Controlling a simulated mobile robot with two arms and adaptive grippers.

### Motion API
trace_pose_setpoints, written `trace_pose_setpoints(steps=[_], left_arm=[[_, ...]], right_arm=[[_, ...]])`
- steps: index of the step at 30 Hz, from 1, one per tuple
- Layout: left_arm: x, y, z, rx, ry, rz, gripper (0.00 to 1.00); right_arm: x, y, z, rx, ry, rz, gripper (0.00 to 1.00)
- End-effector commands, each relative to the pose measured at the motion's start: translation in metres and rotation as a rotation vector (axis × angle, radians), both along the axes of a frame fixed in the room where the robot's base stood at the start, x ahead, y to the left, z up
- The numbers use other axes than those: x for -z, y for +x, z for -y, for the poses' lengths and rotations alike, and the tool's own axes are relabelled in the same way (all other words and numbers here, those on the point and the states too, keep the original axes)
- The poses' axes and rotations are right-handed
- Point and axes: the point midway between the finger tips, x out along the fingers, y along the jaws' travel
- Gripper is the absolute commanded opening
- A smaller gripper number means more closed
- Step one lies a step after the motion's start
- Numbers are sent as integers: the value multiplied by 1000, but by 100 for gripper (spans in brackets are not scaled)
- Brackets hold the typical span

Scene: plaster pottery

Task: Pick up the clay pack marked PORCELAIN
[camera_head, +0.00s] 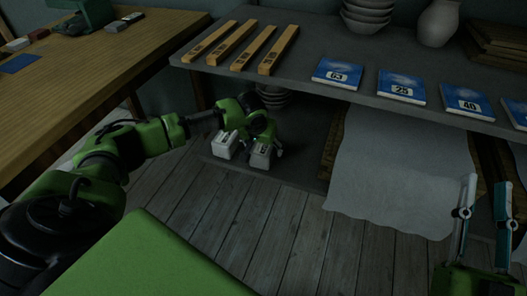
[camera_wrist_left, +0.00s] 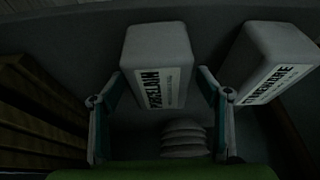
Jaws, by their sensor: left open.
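The white clay pack marked PORCELAIN (camera_wrist_left: 152,52) stands between the spread fingers of my left gripper (camera_wrist_left: 160,76) in the left wrist view. There is a gap on each side, wider on the left. In the head view the pack (camera_head: 260,156) stands on the low shelf, partly covered by my left gripper (camera_head: 256,134), which is open. A second white pack with another label, hard to read, (camera_wrist_left: 272,62) is close beside it, near one finger; it also shows in the head view (camera_head: 225,145). My right gripper (camera_head: 486,190) is open and empty at the lower right.
Stacked bowls (camera_wrist_left: 184,138) stand on the low shelf near the packs. The grey shelf (camera_head: 300,84) overhead carries wooden bars (camera_head: 232,46) and numbered blue packs (camera_head: 338,72). A pale sheet (camera_head: 395,165) hangs at right. A wooden table (camera_head: 100,75) is at left; the floor in front is clear.

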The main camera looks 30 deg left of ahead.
Motion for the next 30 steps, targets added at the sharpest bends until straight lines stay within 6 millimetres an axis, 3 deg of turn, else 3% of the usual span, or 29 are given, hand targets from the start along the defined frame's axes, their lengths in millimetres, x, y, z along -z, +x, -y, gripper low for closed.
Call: trace_pose_setpoints(steps=[30], left_arm=[[1,0,0,0,0,0,69]], right_arm=[[15,6,0,5,-21,-74,27]])
